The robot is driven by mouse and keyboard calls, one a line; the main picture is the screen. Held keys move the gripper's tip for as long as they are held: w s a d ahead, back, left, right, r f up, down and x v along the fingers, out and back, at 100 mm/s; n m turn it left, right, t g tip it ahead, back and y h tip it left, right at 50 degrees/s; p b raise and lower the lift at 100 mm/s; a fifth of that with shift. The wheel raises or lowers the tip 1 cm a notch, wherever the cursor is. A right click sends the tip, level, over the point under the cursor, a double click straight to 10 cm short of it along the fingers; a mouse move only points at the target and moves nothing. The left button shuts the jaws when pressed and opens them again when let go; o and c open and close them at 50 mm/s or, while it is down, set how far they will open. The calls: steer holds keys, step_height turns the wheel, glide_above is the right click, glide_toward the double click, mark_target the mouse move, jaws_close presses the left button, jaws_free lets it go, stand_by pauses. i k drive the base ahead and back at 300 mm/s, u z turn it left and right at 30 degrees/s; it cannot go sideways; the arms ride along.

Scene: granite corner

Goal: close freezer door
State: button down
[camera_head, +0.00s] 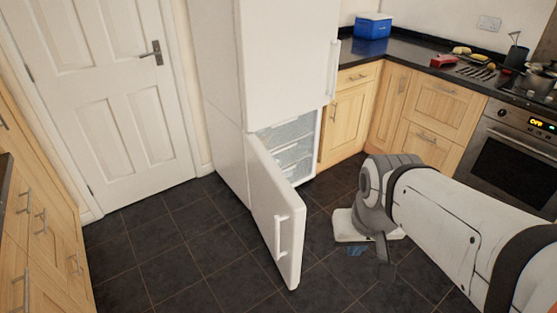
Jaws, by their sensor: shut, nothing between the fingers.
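The freezer door (275,215) is the lower white door of a tall fridge-freezer. It is hinged on the left and stands wide open, swung out into the room over the floor. Its white vertical handle (283,236) is on the outer face near the free edge. The freezer compartment (290,145) shows pale drawers inside. My gripper (382,250) points down at the end of my arm, right of the door and apart from it. It is shut and empty; its fingers are small and partly hidden by my wrist.
The upper fridge door (285,60) is shut. Wooden cabinets (350,110) and an oven (515,150) stand at the right. A white room door (105,90) is shut at the left. Dark tiled floor (170,255) is clear left of the freezer door.

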mark_target(280, 214)
steer(key=z, duration=0.05)
steer(key=i, duration=1)
steer(key=u, duration=0.05)
